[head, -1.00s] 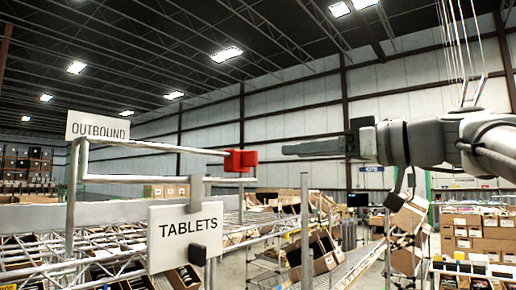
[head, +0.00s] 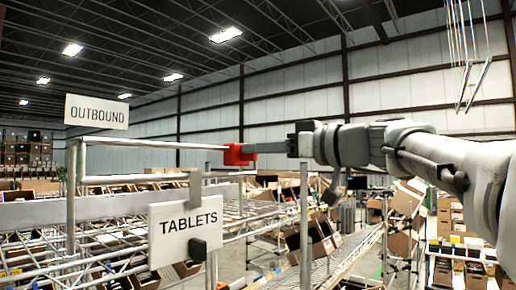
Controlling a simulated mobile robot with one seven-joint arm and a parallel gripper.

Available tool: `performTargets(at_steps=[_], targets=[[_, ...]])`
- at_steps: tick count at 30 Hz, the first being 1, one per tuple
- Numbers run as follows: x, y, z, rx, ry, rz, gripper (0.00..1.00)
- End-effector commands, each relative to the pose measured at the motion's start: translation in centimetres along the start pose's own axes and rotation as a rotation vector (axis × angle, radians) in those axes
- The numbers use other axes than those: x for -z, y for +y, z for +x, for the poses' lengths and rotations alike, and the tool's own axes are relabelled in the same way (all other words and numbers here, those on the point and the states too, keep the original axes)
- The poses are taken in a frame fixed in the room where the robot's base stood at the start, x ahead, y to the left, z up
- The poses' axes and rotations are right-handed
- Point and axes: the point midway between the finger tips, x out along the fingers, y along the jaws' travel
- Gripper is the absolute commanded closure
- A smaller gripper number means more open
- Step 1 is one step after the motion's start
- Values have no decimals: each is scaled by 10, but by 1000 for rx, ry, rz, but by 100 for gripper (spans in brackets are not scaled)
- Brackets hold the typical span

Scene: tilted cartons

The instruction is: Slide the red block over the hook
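The red block (head: 234,156) is at the right end of the upper bar of a pale metal rod frame (head: 150,143), left of centre in the head view. This bent rod looks like the hook, though I cannot tell for sure which part is meant. My gripper (head: 246,149) reaches in from the right, roughly level with the block. Its grey fingers overlap the block's right side in the picture. The fingers show edge-on, so I cannot tell whether they are closed on it or only beside it.
A white TABLETS sign (head: 186,232) hangs below the rod frame, and an OUTBOUND sign (head: 97,112) stands at its upper left. Wire racks with tilted cartons fill the lower view. More cartons (head: 456,220) stand at the right. The space above the rods is clear.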

Motion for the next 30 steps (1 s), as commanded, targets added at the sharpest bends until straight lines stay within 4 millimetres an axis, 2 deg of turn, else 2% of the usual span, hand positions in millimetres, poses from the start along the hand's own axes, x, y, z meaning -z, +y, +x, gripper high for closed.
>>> performTargets(at_steps=[1,4,5,30], targets=[[0,0,0,0,0,0,81],[0,0,0,0,0,0,99],[0,0,0,0,0,0,100],[0,0,0,-1,0,0,100]])
